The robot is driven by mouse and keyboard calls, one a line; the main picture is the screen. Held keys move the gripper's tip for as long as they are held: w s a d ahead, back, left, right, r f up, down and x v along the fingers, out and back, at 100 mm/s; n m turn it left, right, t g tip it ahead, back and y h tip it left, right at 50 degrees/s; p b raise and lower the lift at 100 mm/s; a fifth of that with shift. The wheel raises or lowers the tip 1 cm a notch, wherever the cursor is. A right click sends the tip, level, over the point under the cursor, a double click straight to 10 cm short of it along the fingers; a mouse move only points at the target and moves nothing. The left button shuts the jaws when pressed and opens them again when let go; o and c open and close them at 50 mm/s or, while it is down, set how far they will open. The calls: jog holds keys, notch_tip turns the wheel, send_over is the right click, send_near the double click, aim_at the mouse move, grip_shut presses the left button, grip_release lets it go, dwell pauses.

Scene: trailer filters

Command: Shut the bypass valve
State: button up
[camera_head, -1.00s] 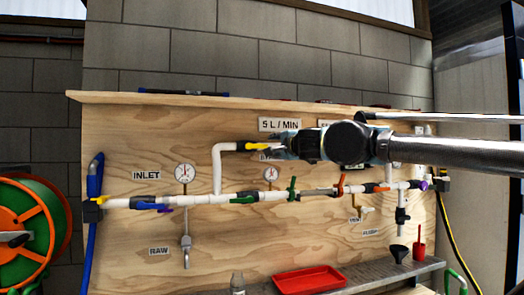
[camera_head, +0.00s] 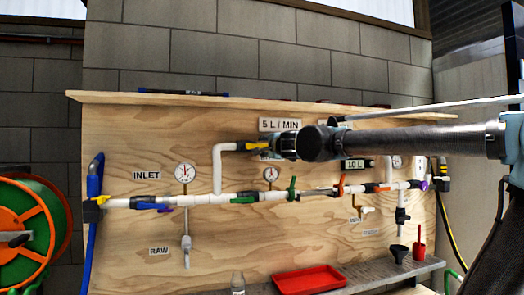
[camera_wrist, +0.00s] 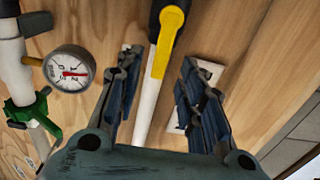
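The yellow handle (camera_head: 257,145) of a valve sits on the raised white pipe loop above the main line. In the wrist view the yellow handle (camera_wrist: 166,40) lies roughly along its pipe, beside a black valve body. My gripper (camera_wrist: 160,82) is open, with one finger on each side of the pipe; the handle's free end reaches toward the gap. Nothing is held, and I cannot tell whether a finger touches the handle. In the head view my gripper (camera_head: 283,146) is at the right of the handle and hides part of the loop and a label.
The main white pipe carries a blue handle (camera_head: 150,206), green handles (camera_head: 292,188) and an orange handle (camera_head: 341,185). A pressure gauge (camera_wrist: 69,70) is left of my fingers. A red tray (camera_head: 309,280) lies on the shelf below. The wooden board around the loop is mostly clear.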

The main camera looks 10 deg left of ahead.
aim_at(262, 146)
jog(key=shift+x, duration=2.95)
jog(key=shift+c, duration=0.2)
grip_shut()
